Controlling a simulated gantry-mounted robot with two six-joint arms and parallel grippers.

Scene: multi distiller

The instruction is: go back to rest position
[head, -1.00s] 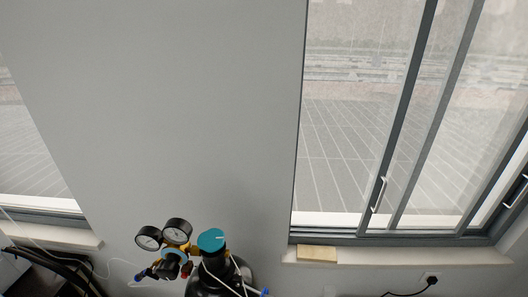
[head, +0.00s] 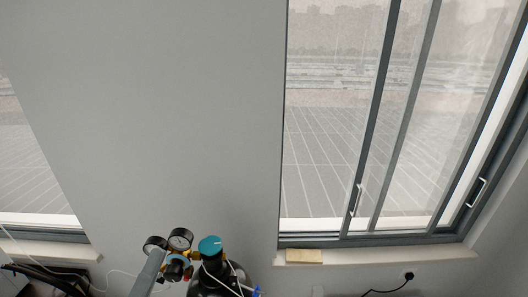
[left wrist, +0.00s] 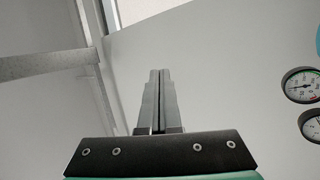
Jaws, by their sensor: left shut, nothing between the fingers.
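My left gripper (head: 156,256) rises from the bottom edge of the head view as a narrow grey shape, partly covering the regulator. In the left wrist view, my left gripper (left wrist: 160,72) has its two grey fingers side by side, shut with nothing between them. A pale wall is behind the fingers. My right gripper is in neither view.
A dark gas cylinder with a teal knob (head: 210,245) and a regulator with gauges (head: 180,239) stands beside my left gripper. Windows (head: 362,130) and a sill (head: 380,254) are at the right.

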